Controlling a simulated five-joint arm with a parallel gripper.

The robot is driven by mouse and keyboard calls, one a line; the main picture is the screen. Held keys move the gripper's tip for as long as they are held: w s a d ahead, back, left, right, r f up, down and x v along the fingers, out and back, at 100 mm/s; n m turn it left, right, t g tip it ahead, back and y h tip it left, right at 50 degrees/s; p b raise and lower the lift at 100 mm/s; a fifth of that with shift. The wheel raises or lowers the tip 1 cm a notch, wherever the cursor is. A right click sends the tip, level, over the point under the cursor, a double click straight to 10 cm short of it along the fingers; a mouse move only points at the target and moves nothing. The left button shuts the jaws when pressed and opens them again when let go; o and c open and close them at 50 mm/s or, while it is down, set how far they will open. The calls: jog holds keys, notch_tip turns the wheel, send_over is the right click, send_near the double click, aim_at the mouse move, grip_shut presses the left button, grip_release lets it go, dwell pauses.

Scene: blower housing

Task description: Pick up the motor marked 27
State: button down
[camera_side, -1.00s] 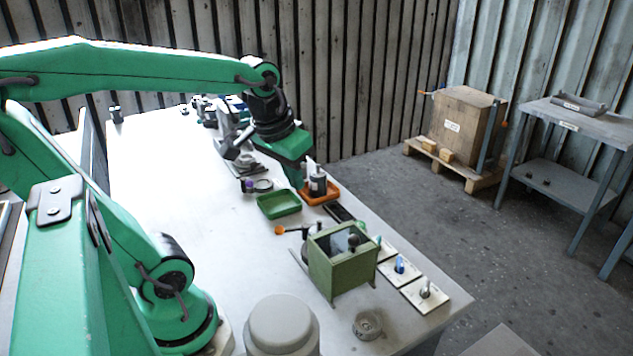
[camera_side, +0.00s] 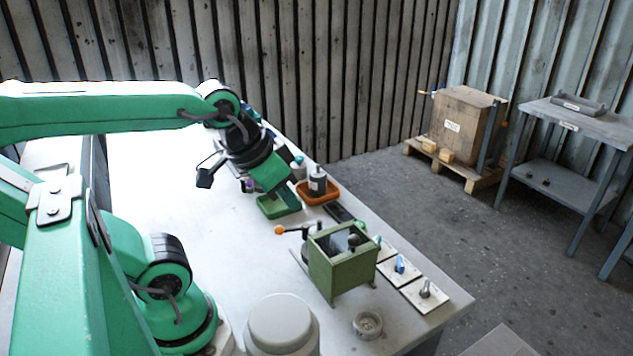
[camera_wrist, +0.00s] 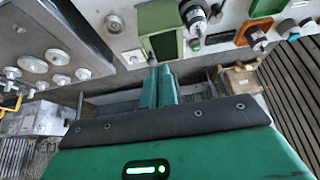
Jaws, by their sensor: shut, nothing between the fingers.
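No number 27 is readable in either view, so I cannot tell which part is the marked motor. A dark cylinder with a pale label (camera_side: 318,183) stands upright in the orange tray (camera_side: 331,195). In the wrist view a silver-and-black cylinder (camera_wrist: 194,15) shows beside a green-framed shape (camera_wrist: 160,15); whether it is the same cylinder is unclear. My gripper (camera_wrist: 160,74) is shut and empty, its two green fingers side by side. In the side view my gripper (camera_side: 284,192) hangs over the green tray (camera_side: 268,208), just left of the orange tray.
A green box-shaped fixture (camera_side: 341,265) with an orange-knobbed lever (camera_side: 281,230) stands nearer the camera. White plates (camera_side: 425,294) with small parts line the table's right edge. A round metal part (camera_side: 368,325) lies at the front. The table's left-middle (camera_side: 165,200) is clear.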

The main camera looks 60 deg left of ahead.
jog(key=c, duration=2.1)
grip_release()
jog(key=o, duration=1.2)
notch_tip(320, 180, up, 5)
jog(key=n+g, duration=0.6)
jog(key=n, duration=0.1)
send_over(320, 221)
notch_tip(320, 221, down, 21)
